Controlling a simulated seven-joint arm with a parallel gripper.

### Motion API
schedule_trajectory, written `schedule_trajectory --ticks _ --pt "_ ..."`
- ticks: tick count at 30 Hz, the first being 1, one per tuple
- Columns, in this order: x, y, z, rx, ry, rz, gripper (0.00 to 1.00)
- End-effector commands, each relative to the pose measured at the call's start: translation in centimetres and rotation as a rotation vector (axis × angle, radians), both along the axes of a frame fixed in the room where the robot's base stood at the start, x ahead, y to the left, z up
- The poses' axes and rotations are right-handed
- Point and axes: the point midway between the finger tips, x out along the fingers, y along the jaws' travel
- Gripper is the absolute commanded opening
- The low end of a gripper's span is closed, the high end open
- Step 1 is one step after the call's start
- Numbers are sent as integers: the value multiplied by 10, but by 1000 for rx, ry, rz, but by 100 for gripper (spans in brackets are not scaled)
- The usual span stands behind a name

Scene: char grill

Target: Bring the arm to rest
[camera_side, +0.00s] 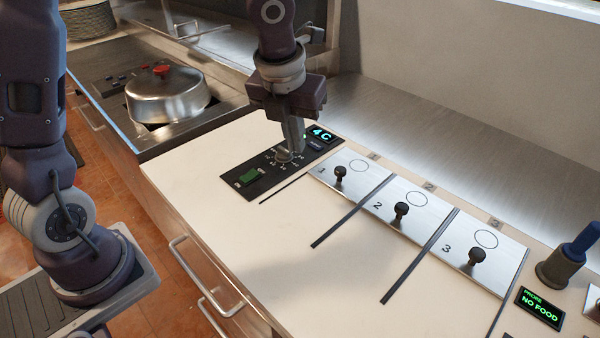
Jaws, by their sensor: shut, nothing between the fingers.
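My gripper (292,135) points down over the black control panel (262,178) on the white counter. Its fingers are shut with nothing between them. The fingertips are right at the panel's dial (284,155) and partly cover it; I cannot tell whether they touch it. The panel also has a green switch (250,176) to the left of the dial. A small display (320,133) at the panel's right end reads 4 C.
Three metal plates with black knobs, numbered 1 (340,172), 2 (401,210) and 3 (477,257), lie right of the panel. A lidded pot (166,95) stands back left. A probe holder (562,268) and a NO FOOD display (540,306) are far right. The front counter is clear.

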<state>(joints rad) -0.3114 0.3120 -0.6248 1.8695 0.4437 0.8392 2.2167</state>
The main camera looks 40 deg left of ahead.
Motion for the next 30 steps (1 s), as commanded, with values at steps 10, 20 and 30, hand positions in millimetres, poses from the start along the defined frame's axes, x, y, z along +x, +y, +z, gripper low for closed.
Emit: schedule_trajectory --ticks 10,20,30 --pt "-165 38 70 -598 -316 1867 0" --pt "-219 32 66 -1025 -170 2577 0" --pt "-219 32 66 -1025 -170 2577 0"
